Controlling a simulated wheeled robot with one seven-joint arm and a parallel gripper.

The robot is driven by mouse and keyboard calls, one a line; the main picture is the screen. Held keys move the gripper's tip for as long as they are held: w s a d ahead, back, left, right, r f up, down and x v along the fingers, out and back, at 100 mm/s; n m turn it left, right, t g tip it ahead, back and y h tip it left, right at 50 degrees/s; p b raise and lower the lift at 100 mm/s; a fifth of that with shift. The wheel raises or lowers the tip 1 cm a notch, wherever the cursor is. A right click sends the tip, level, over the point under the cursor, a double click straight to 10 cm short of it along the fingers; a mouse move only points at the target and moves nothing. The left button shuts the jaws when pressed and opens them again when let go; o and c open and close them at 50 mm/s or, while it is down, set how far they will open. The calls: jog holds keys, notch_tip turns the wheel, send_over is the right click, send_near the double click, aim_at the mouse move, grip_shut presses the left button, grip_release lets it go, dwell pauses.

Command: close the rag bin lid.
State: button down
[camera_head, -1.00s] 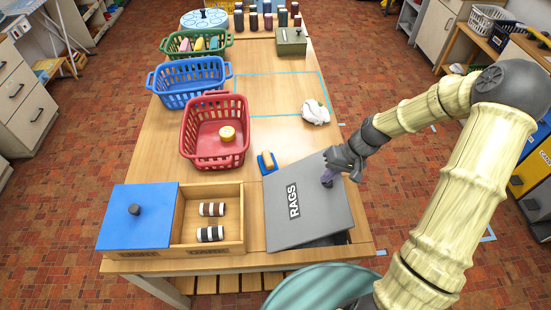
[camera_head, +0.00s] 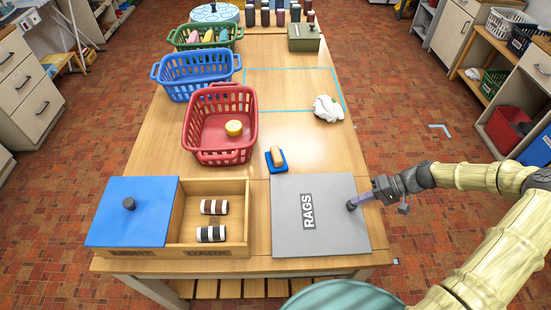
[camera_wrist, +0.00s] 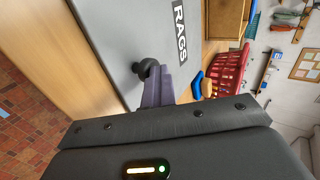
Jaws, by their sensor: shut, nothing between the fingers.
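The rag bin lid (camera_head: 318,222) is a grey panel marked RAGS at the front right of the wooden table. It now looks flat and level. A dark round knob (camera_head: 351,205) stands near its right edge. My gripper (camera_head: 358,202) is at the knob from the right, with its purple fingers shut and nothing between them. In the wrist view the fingers (camera_wrist: 157,88) end right beside the knob (camera_wrist: 148,68), over the lid (camera_wrist: 125,35); I cannot tell whether they touch it. The bin's inside is hidden under the lid.
Left of the lid is a wooden box (camera_head: 246,215) with striped rolls and a blue sliding cover (camera_head: 130,222). A sponge on a blue pad (camera_head: 276,159), a red basket (camera_head: 220,140) and a white crumpled cloth (camera_head: 328,109) lie beyond. The table between them is clear.

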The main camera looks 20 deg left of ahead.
jog(key=shift+s+d+f, duration=0.15)
jog(key=shift+f, duration=0.4)
jog(key=shift+r+p, duration=0.3)
jog(key=shift+r, duration=0.25)
jog(key=a+r+v, duration=0.1)
jog(key=r+v, duration=0.1)
jog(key=v, duration=1)
jog(key=shift+a+b, duration=0.2)
jog(key=shift+b, duration=0.25)
jog(key=shift+s, duration=0.1)
